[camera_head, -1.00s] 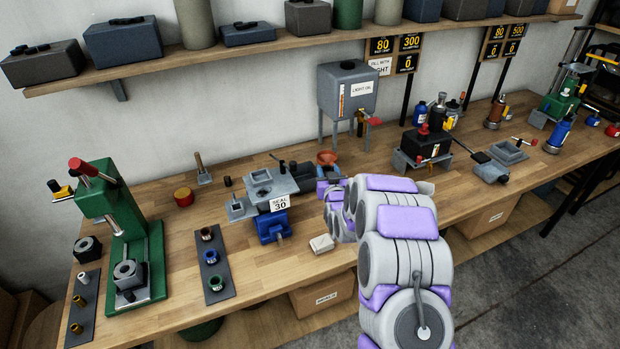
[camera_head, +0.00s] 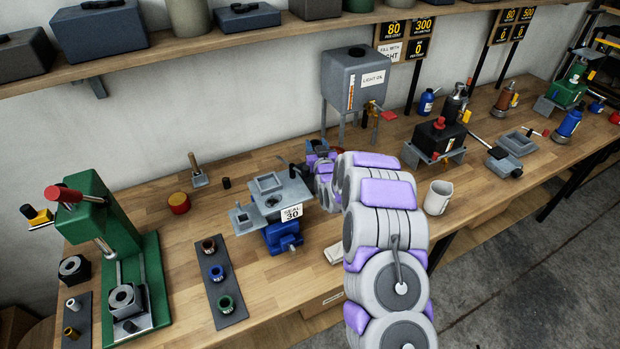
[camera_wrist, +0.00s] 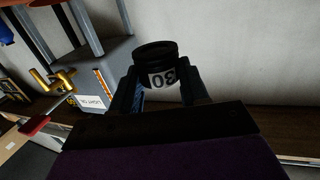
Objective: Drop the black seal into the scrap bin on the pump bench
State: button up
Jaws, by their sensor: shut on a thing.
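The black seal (camera_wrist: 155,50) is a dark ring between the fingertips of my gripper (camera_wrist: 158,78) in the wrist view. The gripper is shut on it. An upside-down white label reading 30 shows just below the ring. In the head view my gripper (camera_head: 314,153) is above the bench behind the grey "SEAL 30" stand (camera_head: 292,213), in front of the oil tank, partly hidden by my arm; the seal is too small to tell there. No container is marked as the scrap bin, so I cannot tell which it is.
A light oil tank (camera_head: 352,72) stands close behind my gripper and shows in the wrist view (camera_wrist: 95,80). A green press (camera_head: 110,230) stands left. A black pump (camera_head: 438,140), a white mug (camera_head: 438,198) and a grey tray (camera_head: 517,143) are right of my arm. A shelf runs above.

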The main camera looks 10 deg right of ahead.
notch_tip(320, 180, down, 5)
jog(key=shift+d+r+b, duration=0.1)
jog(key=shift+d+b, duration=0.05)
jog(key=shift+b, duration=0.2)
jog(key=o, duration=1)
jog(key=shift+a, duration=0.35)
jog(key=shift+o, duration=0.5)
jog(key=shift+d, duration=0.4)
jog(key=s+p, duration=0.1)
jog(key=s, duration=1.6)
jog(key=shift+s+d+r+p, duration=0.15)
jog(key=shift+d+r+p, duration=0.15)
jog(key=shift+d, duration=0.05)
